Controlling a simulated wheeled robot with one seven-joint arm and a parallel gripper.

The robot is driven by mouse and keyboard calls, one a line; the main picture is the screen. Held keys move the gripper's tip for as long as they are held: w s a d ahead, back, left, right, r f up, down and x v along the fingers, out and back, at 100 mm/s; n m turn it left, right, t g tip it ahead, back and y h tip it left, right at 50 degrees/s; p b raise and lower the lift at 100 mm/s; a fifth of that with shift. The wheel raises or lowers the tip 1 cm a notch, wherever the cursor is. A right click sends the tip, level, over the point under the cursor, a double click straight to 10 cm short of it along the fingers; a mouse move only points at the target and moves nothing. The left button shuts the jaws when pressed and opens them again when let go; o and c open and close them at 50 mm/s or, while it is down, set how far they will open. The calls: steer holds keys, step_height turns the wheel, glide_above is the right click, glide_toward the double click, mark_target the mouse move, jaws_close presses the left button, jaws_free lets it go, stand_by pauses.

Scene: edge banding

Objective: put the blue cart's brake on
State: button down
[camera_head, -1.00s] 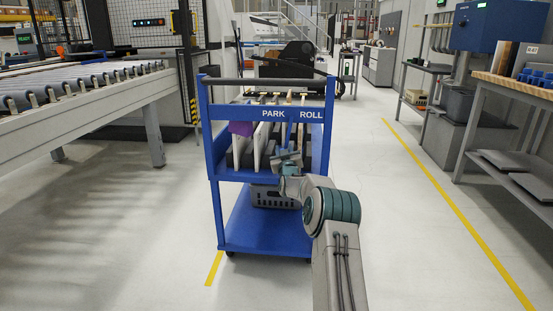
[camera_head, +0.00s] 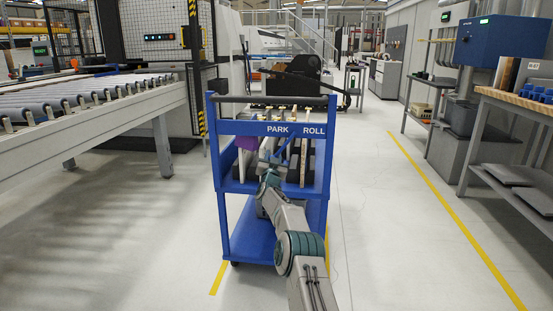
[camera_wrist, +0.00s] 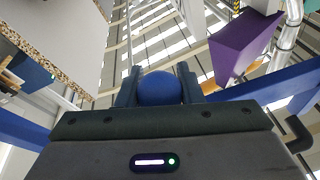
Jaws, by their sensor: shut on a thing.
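The blue cart (camera_head: 272,184) stands in front of me, with a dark push bar on top and a front rail marked PARK on the left and ROLL on the right. My gripper (camera_head: 271,160) is at the cart's front, below the rail and under the PARK end. In the wrist view, a round blue knob (camera_wrist: 158,89) sits between the two dark fingers of my gripper (camera_wrist: 158,86), which are shut on it.
Pale panels and a purple piece (camera_head: 246,143) stand in the cart's upper part. A roller conveyor (camera_head: 90,106) is at the left, a workbench (camera_head: 515,100) at the right. Clear floor lies on both sides of the cart, with yellow floor lines.

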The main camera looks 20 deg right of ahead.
steer(key=shift+a+r, duration=0.15)
steer(key=shift+a, duration=0.05)
steer(key=c, duration=1.3)
jaws_free()
steer(key=shift+a, duration=0.15)
steer(key=shift+v, duration=1.4)
steer(key=shift+p+v, duration=1.2)
steer(key=shift+v, duration=4.25)
